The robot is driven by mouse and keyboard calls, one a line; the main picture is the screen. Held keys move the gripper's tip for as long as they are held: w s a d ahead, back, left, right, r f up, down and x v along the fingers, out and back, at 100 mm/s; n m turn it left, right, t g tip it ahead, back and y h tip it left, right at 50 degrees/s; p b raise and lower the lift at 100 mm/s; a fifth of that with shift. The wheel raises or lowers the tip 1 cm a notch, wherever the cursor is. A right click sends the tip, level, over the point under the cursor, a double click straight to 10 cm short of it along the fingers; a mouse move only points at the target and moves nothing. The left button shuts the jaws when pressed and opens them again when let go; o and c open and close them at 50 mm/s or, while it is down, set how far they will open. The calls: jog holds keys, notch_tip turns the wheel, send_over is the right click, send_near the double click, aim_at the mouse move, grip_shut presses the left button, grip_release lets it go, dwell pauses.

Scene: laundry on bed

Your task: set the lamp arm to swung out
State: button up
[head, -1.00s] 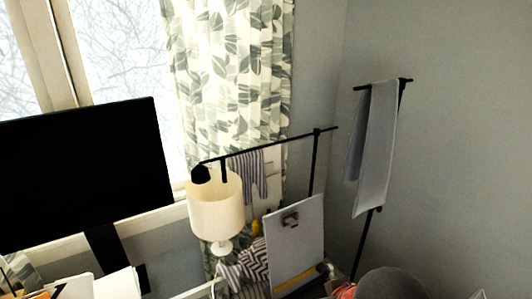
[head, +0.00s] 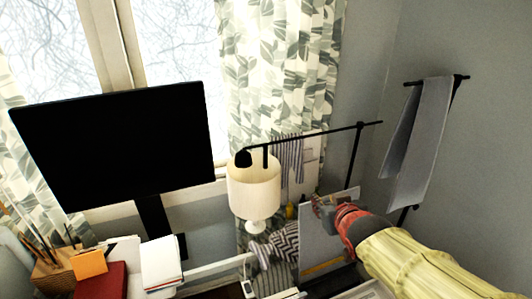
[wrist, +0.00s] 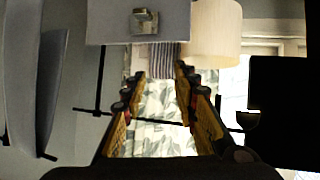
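The lamp arm (head: 315,136) is a thin black bar with a small black head (head: 243,158) at its left end. It runs left to right above the cream lampshade, with a black post (head: 355,155) near its right end. In the wrist view, which looks upside down, the bar (wrist: 160,120) crosses behind my fingers, with the head (wrist: 247,120) at right. My gripper (head: 322,204) is below the bar, in front of the grey board. In the wrist view my gripper (wrist: 160,74) has its fingers apart with nothing held between them.
A cream table lamp (head: 254,188) stands left of my gripper. A grey board (head: 315,240) with a clip is close to my fingers. A black monitor (head: 115,145) is at left. A rack holds a grey towel (head: 418,140) at right.

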jog(key=w+a+r+n+t+y+p, duration=0.2)
jog(key=w+a+y, duration=0.15)
jog(key=w, duration=0.45)
jog(key=n+t+y+p, duration=0.2)
jog(key=y+p, duration=0.1)
jog(key=y, duration=0.2)
send_near(265, 169)
jog(key=w+r, duration=0.3)
jog(key=x, duration=0.8)
jog(key=shift+s+a, duration=0.1)
jog(key=shift+a, duration=0.3)
jog(key=shift+c, duration=1.4)
jog(key=c, duration=0.4)
grip_shut()
